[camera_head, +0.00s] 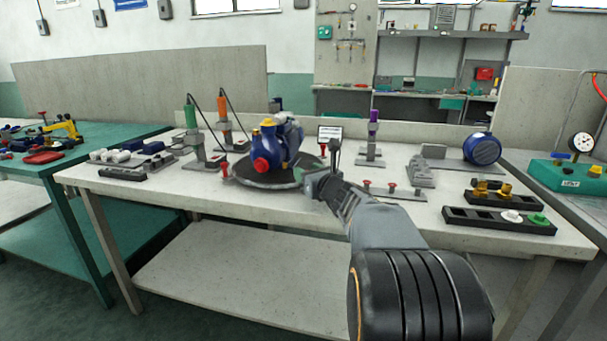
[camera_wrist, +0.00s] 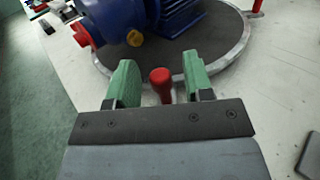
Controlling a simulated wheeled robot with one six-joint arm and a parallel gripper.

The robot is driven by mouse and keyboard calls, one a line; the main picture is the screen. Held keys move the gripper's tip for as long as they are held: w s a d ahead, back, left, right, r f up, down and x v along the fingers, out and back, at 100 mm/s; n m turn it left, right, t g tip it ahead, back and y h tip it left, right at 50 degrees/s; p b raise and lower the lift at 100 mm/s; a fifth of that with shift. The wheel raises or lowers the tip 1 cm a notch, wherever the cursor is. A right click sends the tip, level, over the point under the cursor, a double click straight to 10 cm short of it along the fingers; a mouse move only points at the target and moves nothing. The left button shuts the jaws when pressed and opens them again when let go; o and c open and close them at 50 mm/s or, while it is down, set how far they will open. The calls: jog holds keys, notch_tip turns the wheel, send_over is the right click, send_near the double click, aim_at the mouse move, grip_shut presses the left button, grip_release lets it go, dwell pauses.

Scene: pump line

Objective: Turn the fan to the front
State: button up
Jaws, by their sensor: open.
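A blue pump (camera_head: 268,150) with a red port and a yellow cap stands on a round dark turntable (camera_head: 242,178) with a metal rim. Its ribbed motor (camera_head: 292,132) points to the back right; I cannot make out the fan at its end. The pump's ribbed blue body (camera_wrist: 180,10) and the turntable rim (camera_wrist: 226,62) also show in the wrist view. My gripper (camera_head: 322,170) is at the turntable's right edge. In the wrist view its green fingers (camera_wrist: 160,68) are open on either side of a red knob (camera_wrist: 160,84), with gaps visible.
Another red knob (camera_head: 226,171) stands at the turntable's left. Green and orange tools (camera_head: 191,117) stand behind left. The front tabletop strip is clear.

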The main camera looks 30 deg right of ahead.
jog(key=shift+w, duration=1.2)
jog(key=shift+c, duration=0.5)
grip_shut()
